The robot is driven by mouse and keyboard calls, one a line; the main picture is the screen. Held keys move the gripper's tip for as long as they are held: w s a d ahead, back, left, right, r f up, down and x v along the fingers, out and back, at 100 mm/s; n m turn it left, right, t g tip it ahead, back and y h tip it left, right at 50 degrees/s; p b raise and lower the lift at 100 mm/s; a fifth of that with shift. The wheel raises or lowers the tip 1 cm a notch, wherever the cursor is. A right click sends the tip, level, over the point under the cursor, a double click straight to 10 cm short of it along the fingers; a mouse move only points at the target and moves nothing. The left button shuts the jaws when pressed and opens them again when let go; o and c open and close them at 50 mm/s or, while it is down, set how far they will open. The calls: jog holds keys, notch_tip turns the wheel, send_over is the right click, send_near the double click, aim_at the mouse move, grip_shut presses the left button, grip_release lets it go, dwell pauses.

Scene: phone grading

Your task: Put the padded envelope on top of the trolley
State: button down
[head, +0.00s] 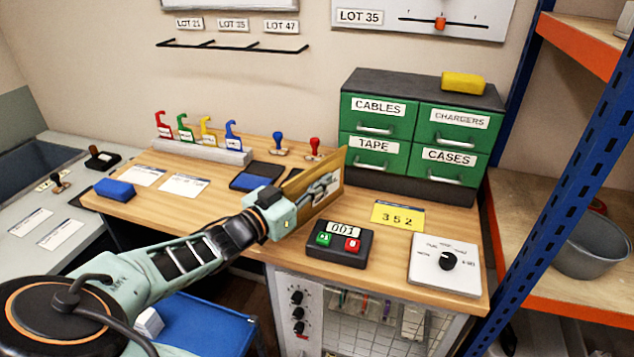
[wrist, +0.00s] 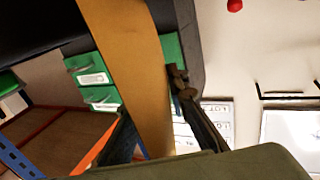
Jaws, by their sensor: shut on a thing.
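The padded envelope (head: 300,180) is brown and stands upright on edge above the wooden desk, in front of the green drawers. My gripper (head: 322,188) is shut on it. In the wrist view the envelope (wrist: 125,50) is a long tan strip, with a dark gripper finger (wrist: 185,90) beside it. Whether its lower edge touches the desk I cannot tell. The blue trolley (head: 210,325) stands low in front of the desk at the bottom of the head view, partly hidden by my arm.
A white item (head: 148,322) shows at the trolley's left. Green drawers (head: 415,135) stand behind. A blue-and-orange shelf (head: 560,160) is at right.

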jog(key=shift+f, duration=0.1)
jog(key=c, duration=1.9)
grip_release()
